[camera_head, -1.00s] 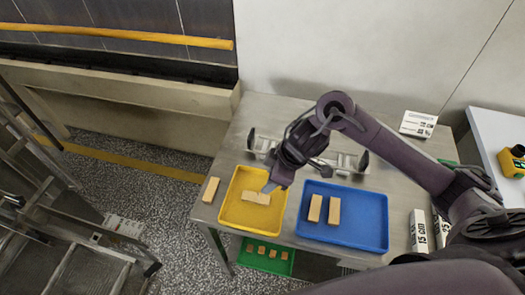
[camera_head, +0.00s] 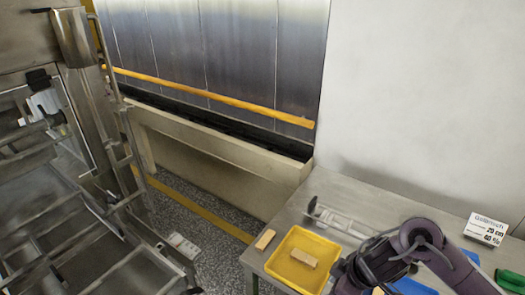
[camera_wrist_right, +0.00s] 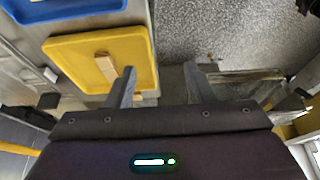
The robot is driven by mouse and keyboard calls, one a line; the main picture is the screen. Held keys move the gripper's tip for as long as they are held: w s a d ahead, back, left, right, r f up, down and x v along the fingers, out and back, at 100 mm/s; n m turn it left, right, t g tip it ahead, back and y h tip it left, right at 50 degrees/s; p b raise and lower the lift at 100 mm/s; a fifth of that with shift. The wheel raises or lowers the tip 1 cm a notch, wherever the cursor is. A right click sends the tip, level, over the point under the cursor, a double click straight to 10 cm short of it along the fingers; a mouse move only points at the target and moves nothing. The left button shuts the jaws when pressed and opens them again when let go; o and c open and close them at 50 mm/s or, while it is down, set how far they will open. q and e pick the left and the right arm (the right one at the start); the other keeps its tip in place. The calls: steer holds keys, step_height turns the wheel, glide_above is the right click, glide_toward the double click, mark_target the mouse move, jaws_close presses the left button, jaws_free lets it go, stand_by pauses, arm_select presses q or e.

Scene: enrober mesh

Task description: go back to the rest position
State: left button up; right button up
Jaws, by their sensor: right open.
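My right gripper (camera_wrist_right: 161,78) is open and empty, its two fingers wide apart in the right wrist view. In the head view the right arm comes in from the lower right, with its wrist at the bottom edge; the fingertips cannot be made out there. The yellow tray (camera_head: 276,268) is just left of the wrist, on the metal table (camera_head: 345,190). A tan block (camera_head: 304,258) lies in the tray, and it also shows in the right wrist view (camera_wrist_right: 105,68). My left gripper is not in view.
Another tan block (camera_head: 265,240) lies on the table left of the yellow tray. The blue tray (camera_wrist_right: 40,14) is mostly hidden by my arm in the head view. A clear rack (camera_head: 340,222) and a printed sign (camera_head: 485,229) stand farther back. Metal framework (camera_head: 110,180) fills the left.

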steer(key=a+r+m+t, duration=0.25)
steer(key=a+t, duration=0.25)
steer(key=a, duration=0.4)
steer(key=s+d+m+g+h, duration=0.35)
steer(key=s+d+m, duration=0.35)
steer(key=s+d, duration=0.5)
steer(key=s+f+g+b, duration=0.25)
steer(key=f+b, duration=0.25)
steer(key=f, duration=3.3)
arm_select(q)
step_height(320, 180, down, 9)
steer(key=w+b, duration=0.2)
steer(key=b, duration=0.2)
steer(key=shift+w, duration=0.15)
arm_select(e)
steer(key=s+d+f, duration=0.3)
steer(key=s+f, duration=1.6)
steer(key=f, duration=0.1)
steer(key=shift+s+d+f+n, duration=0.2)
steer(key=shift+s+n, duration=0.1)
steer(key=shift+n, duration=0.05)
